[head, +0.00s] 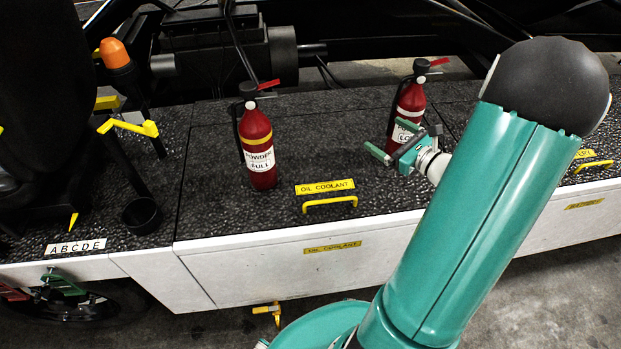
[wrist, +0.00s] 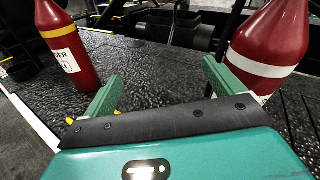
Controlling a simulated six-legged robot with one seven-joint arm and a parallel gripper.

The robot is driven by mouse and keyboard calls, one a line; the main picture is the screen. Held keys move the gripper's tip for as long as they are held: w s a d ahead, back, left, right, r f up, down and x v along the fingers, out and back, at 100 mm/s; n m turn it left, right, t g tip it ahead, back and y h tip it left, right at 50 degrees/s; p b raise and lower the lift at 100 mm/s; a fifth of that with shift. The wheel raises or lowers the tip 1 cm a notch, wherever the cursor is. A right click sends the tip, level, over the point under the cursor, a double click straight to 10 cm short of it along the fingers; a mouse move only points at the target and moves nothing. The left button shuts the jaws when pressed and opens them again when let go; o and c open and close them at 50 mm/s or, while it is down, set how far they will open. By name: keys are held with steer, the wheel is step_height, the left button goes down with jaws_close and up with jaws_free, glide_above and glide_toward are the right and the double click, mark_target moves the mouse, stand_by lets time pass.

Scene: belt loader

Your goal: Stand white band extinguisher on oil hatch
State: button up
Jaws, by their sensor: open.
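The white band extinguisher (head: 411,97) is red with a black top and red lever. It stands upright near the right seam of the oil hatch, seemingly inside it; its base is hidden behind my gripper. The oil hatch (head: 325,155) is a dark speckled panel with a yellow OIL COOLANT label and handle on its front part. My gripper (head: 403,143) is open and empty, just in front of this extinguisher. In the wrist view, the white band extinguisher (wrist: 262,50) is beyond the right finger, outside the gap between the fingers.
A yellow band extinguisher (head: 257,150) stands on the left part of the oil hatch. The hatch is clear between the two extinguishers. An orange-topped post (head: 118,60) and black cup (head: 141,215) are at left. Dark machinery (head: 215,60) lies behind.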

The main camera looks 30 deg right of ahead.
steer(key=s+a+r+n+g+y, duration=0.25)
steer(key=a+n+g, duration=0.4)
steer(key=a, duration=0.65)
steer(key=s+a+r+n+g+y, duration=0.1)
steer(key=a+r+n+g+y, duration=0.25)
steer(key=a+n, duration=0.8)
steer(key=s+a+r+n+g+h, duration=0.1)
steer(key=s+a+r+n+h, duration=0.5)
steer(key=s+n+h, duration=0.3)
steer(key=s+n, duration=0.1)
steer(key=n, duration=0.3)
steer(key=shift+s+r+h, duration=0.15)
steer(key=shift+r+h, duration=0.15)
